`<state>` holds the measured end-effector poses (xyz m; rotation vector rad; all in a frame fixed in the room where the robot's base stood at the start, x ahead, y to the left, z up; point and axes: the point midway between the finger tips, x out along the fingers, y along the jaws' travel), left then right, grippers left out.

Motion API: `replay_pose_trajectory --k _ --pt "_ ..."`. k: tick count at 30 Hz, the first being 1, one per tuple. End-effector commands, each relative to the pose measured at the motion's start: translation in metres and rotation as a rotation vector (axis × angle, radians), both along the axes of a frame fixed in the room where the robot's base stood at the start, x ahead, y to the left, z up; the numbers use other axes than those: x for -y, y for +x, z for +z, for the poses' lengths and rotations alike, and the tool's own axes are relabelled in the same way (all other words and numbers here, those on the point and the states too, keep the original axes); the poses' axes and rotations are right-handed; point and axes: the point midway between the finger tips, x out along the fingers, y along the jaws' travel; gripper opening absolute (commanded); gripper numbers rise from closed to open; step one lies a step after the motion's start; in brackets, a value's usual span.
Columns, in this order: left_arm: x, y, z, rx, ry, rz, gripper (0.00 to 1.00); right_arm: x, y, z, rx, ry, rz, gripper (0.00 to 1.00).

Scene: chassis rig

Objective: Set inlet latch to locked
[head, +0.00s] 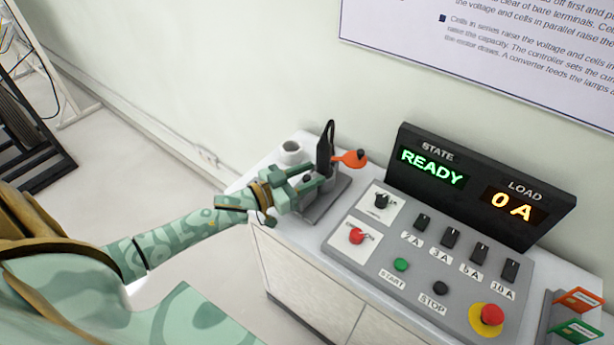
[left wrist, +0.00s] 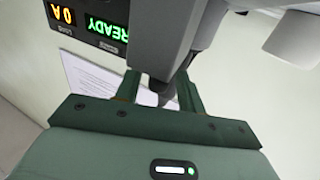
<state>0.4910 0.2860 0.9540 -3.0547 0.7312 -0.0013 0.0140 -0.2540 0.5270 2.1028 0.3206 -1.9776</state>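I cannot tell for certain which part is the latch. My left gripper (head: 312,180) reaches in from the left at the device's near left side and partly hides it. In the left wrist view its two fingers (left wrist: 160,92) stand apart on either side of a dark grey peg (left wrist: 158,84). Some space shows beside the peg, and no firm grip is visible. My right gripper is out of view.
A white cup-like cylinder (head: 290,152) stands just behind my left gripper. To the right is a sloped control panel (head: 365,265) with switches, buttons and a red emergency knob (head: 489,316). Its display (head: 480,185) reads READY and 0 A. Coloured cards (head: 578,300) stand at far right.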

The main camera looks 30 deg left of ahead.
Motion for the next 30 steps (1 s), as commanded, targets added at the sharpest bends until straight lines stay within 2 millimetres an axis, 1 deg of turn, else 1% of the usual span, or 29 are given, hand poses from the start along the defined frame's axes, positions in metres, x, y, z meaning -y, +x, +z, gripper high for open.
replay_pose_trajectory --k 7,11,14,18,24,27,30 --pt "-0.001 -0.002 -0.001 -0.002 0.0 -0.001 0.39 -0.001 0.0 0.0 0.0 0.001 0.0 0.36" --pt "-0.008 -0.016 -0.001 -0.004 0.0 0.0 0.39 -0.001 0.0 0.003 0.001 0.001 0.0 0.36" --pt "-0.017 -0.036 -0.001 -0.007 0.0 0.0 0.39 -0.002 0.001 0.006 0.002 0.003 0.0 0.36" --pt "-0.035 -0.071 -0.001 -0.008 0.0 -0.001 0.39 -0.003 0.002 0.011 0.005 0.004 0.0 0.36" --pt "-0.058 -0.115 -0.001 -0.007 0.0 -0.001 0.39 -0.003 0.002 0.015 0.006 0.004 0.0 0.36" --pt "-0.066 -0.131 -0.001 -0.004 0.0 -0.001 0.39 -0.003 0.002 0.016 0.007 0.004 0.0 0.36" --pt "-0.071 -0.14 -0.001 -0.002 0.0 -0.001 0.39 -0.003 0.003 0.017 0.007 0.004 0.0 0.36"
